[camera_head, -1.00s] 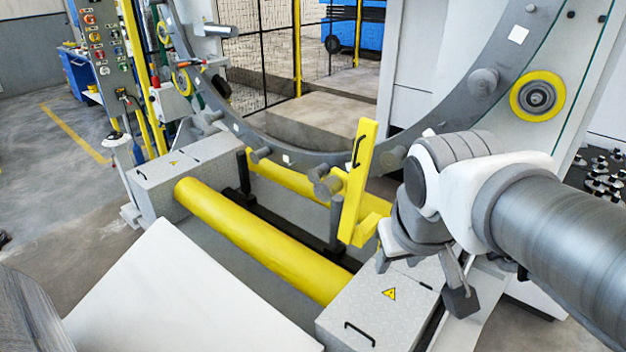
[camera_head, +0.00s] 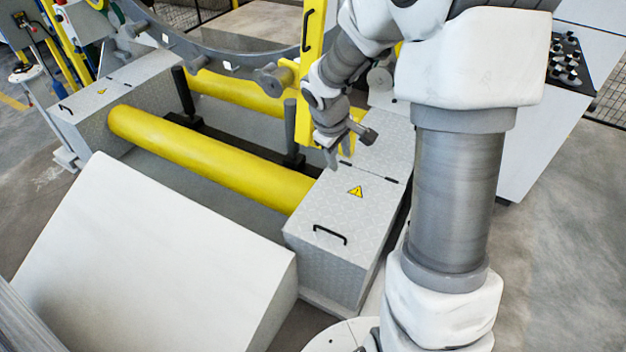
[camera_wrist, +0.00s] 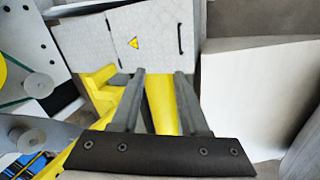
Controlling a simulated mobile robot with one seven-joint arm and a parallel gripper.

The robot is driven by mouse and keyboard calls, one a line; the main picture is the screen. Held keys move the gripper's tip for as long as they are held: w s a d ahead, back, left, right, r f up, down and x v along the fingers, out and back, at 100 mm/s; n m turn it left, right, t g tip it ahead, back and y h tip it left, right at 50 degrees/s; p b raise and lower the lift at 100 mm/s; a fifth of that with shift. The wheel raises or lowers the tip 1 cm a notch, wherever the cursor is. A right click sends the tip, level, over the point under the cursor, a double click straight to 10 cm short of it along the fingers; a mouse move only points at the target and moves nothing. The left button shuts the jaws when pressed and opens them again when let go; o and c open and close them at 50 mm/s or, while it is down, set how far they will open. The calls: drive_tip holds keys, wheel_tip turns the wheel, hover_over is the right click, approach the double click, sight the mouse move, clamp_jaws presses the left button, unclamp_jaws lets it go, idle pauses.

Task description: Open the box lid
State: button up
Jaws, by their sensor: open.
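The near box (camera_head: 347,212) is grey diamond-plate metal with a yellow warning sign and a black bar handle (camera_head: 330,234) near its front edge. Its lid lies flat and shut. In the wrist view the box (camera_wrist: 152,48) is at the top, with the handle (camera_wrist: 180,38) upright at its right. My gripper (camera_head: 348,150) is above and behind the warning sign, apart from the handle. Its two fingers (camera_wrist: 159,75) are spread and empty in the wrist view, and point toward the box.
A yellow roller (camera_head: 210,160) runs left from the box to a similar box (camera_head: 120,80). A yellow upright arm (camera_head: 316,40) stands close behind my gripper. A white sloped block (camera_head: 150,250) lies in front of the roller. Open floor (camera_head: 560,230) is at the right.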

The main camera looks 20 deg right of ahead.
sight(333, 233)
drive_tip(key=w+d+f+n+b, duration=0.1)
drive_tip(key=w+f+b, duration=0.1)
drive_tip(key=f, duration=1.1)
drive_tip(key=w+f+n+y+b, duration=0.1)
drive_tip(key=f+b, duration=0.4)
drive_tip(key=f, duration=0.8)
drive_tip(key=w+d+f+b, duration=0.1)
drive_tip(key=w+f+b, duration=0.2)
drive_tip(key=f, duration=1.1)
drive_tip(key=shift+w+d+n+g, duration=0.2)
drive_tip(key=shift+d+n+g, duration=0.15)
drive_tip(key=shift+n+g, duration=0.05)
clamp_jaws()
